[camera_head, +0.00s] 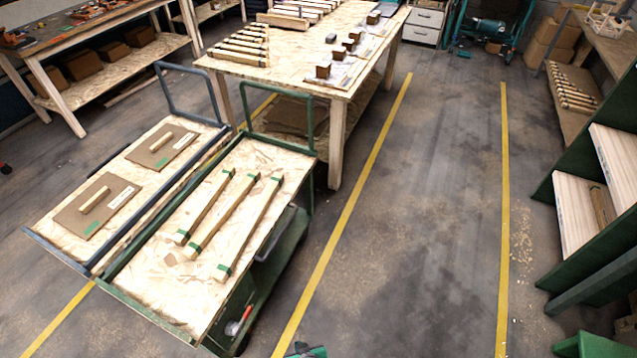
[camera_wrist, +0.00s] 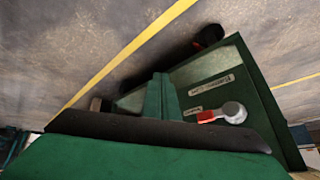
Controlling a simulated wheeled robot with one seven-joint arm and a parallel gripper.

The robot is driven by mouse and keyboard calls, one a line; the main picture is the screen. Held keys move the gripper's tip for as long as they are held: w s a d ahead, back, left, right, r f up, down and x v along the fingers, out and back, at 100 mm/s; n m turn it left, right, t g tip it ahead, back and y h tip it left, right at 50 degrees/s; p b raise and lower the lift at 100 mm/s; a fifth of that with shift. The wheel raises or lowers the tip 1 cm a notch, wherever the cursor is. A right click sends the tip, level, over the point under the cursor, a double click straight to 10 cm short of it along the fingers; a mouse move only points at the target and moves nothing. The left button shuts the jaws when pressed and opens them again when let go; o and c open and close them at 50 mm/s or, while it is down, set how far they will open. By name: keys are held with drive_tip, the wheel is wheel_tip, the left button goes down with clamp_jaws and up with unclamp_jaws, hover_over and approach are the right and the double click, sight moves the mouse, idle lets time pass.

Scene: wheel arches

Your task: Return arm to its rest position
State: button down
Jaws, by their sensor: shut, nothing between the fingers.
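My gripper (camera_wrist: 161,80) shows in the wrist view as two green fingers pressed together, with nothing between them. The dark and green wrist body fills the bottom of that view. The fingertips point toward the grey floor and touch nothing that I can make out.
A green cart (camera_head: 165,307) carries three wooden bars with green ends (camera_head: 248,227). A blue-grey cart (camera_head: 58,236) stands left of it. A workbench (camera_head: 285,68) stands behind; a green shelf (camera_head: 568,190) is at right. The floor between yellow lines (camera_head: 425,200) is clear.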

drive_tip(key=s+d+r+m+t+h, duration=0.1)
drive_tip(key=s+d+r+t, duration=0.15)
drive_tip(key=s+r, duration=0.45)
drive_tip(key=s+d+r+m+t+h, duration=0.1)
drive_tip(key=s+d+r+t, duration=0.2)
drive_tip(key=r, duration=0.6)
drive_tip(key=s+r+t, duration=0.2)
drive_tip(key=s+r, duration=0.1)
drive_tip(key=r, duration=0.9)
drive_tip(key=s+d+r+m+t, duration=0.1)
drive_tip(key=s+r, duration=0.3)
drive_tip(key=r, duration=0.8)
drive_tip(key=shift+s+r+t+h, duration=0.3)
drive_tip(key=shift+r+t+h, duration=0.1)
drive_tip(key=shift+t, duration=0.15)
